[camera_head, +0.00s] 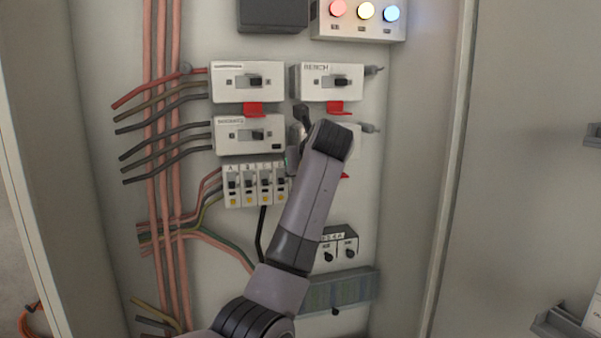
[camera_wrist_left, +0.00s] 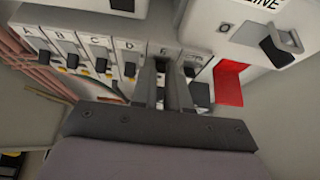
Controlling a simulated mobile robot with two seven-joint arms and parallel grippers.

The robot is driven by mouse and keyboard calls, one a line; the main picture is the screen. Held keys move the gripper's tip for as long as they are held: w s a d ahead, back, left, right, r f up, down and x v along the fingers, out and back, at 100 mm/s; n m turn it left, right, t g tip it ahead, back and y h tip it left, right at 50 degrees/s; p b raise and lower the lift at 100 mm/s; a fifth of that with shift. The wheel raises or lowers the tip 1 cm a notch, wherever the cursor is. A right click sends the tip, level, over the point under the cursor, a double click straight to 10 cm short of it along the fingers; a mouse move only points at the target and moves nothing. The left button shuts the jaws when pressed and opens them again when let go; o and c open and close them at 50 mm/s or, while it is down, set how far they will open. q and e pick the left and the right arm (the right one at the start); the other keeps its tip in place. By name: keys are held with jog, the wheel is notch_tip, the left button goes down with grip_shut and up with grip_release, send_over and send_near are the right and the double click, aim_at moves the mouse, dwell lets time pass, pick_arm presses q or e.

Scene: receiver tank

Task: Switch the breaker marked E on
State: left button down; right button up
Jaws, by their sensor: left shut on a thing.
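Breaker E (camera_wrist_left: 163,48) is in the row of small white breakers in the left wrist view, between breaker D (camera_wrist_left: 129,52) and another breaker to its right. My left gripper (camera_wrist_left: 164,72) has its two fingers at the front of breaker E, shut on its dark switch lever. The fingers hide most of the lever, so I cannot tell whether it is up or down. In the head view my left arm covers breaker E and the fingers. My right gripper is in neither view.
Breakers A (camera_head: 231,186), B and C stand left of D. Larger switch boxes, one marked BENCH (camera_head: 331,82), sit above with red tabs. A red tab (camera_wrist_left: 230,82) is close right of my gripper. Cables (camera_head: 165,150) run down the left side. A lamp box (camera_head: 362,18) is at the top.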

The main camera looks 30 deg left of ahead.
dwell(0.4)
pick_arm(q)
jog(key=c, duration=1.4)
grip_release()
jog(key=b+v, duration=0.1)
jog(key=v, duration=0.6)
jog(key=shift+r, duration=0.15)
